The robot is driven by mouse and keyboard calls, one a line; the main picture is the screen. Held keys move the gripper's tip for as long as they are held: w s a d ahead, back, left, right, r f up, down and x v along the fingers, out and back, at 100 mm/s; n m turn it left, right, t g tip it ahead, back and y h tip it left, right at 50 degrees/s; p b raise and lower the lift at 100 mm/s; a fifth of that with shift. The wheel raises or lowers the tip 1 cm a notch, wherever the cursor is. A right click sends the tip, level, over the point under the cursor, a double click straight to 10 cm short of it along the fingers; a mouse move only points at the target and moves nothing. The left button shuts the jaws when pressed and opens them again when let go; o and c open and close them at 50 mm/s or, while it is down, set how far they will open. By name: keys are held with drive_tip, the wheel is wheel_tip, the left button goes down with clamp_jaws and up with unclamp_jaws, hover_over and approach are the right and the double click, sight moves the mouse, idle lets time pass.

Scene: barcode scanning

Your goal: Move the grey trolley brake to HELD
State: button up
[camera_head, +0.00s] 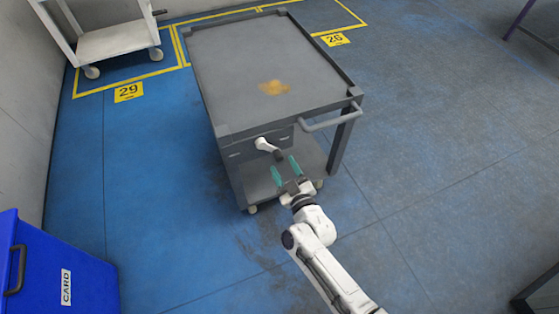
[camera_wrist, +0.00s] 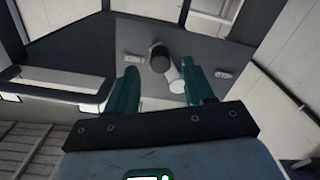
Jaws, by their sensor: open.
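The grey trolley (camera_head: 215,75) stands in the middle of the head view, with an orange-brown stain on its top. Its brake lever (camera_head: 264,145), white with a dark knob, sits on the front panel and tilts down to the right. In the wrist view my gripper (camera_wrist: 160,88) holds nothing. Contact with the lever cannot be told.
The trolley's push handle (camera_head: 332,118) juts out to the right of the lever. A blue bin (camera_head: 65,270) marked CARD stands at lower left. A white trolley (camera_head: 110,40) is at back left. Floor signs 29 (camera_head: 128,92) and 26 (camera_head: 335,40) mark yellow bays.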

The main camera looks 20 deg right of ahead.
sight(280, 160)
drive_tip(key=shift+w+b, duration=0.75)
drive_tip(key=shift+w, duration=1.45)
